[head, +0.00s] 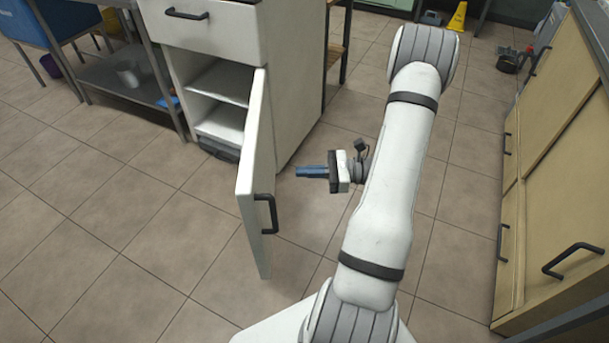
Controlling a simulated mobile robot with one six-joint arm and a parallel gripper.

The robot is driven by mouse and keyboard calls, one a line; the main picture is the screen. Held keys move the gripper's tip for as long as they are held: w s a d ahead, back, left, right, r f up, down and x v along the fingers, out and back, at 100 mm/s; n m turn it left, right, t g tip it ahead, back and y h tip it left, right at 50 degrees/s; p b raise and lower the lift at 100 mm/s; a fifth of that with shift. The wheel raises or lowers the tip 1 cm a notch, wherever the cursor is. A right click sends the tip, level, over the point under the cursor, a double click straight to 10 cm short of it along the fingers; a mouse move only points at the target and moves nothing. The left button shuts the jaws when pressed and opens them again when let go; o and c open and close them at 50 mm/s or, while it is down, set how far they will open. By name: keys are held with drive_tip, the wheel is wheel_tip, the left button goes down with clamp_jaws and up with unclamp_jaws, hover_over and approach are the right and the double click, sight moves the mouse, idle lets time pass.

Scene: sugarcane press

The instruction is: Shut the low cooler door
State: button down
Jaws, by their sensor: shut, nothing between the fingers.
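The low cooler door (256,176) is a white panel standing wide open, swung out from the white cabinet (287,95). Its dark handle (266,213) is on the right-hand face, near the free edge. The cabinet's inside shelf (222,84) shows to the left of the door. My gripper (298,172) is to the right of the door, on the handle side, with its blue fingers shut and pointing left at the door. It looks empty and a gap shows between the fingertips and the door.
A closed drawer (205,24) sits above the opening. A metal rack (122,82) stands left of the cabinet. Wooden cabinets (560,150) with dark handles line the right side. A yellow floor sign (457,17) is far back. The tiled floor (110,200) left of the door is clear.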

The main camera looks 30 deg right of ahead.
sight(255, 173)
drive_tip(key=b+x, duration=0.2)
drive_tip(key=x, duration=0.8)
